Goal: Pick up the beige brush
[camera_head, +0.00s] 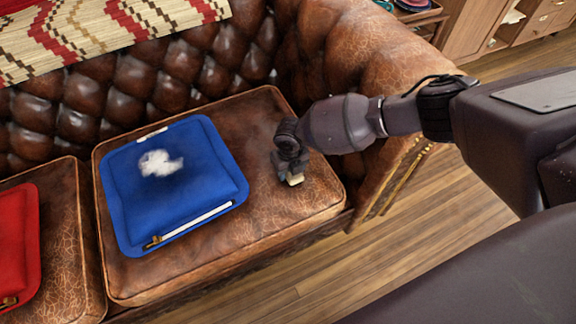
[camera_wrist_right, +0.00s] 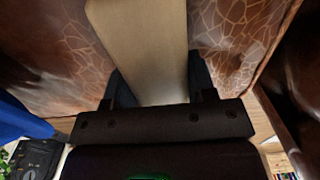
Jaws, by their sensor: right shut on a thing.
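The beige brush (camera_head: 295,180) is at the right part of the brown leather seat cushion, mostly hidden under my right gripper (camera_head: 289,172). In the right wrist view the brush (camera_wrist_right: 140,45) is a plain beige block running up from between the two dark fingers of the gripper (camera_wrist_right: 160,85). The fingers lie against its two sides, so the gripper is shut on it. I cannot tell whether the brush touches the cushion or is just clear of it. My left gripper is not in view.
A red cushion (camera_head: 18,235) is at the far left. The sofa's armrest (camera_head: 370,60) rises at the right.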

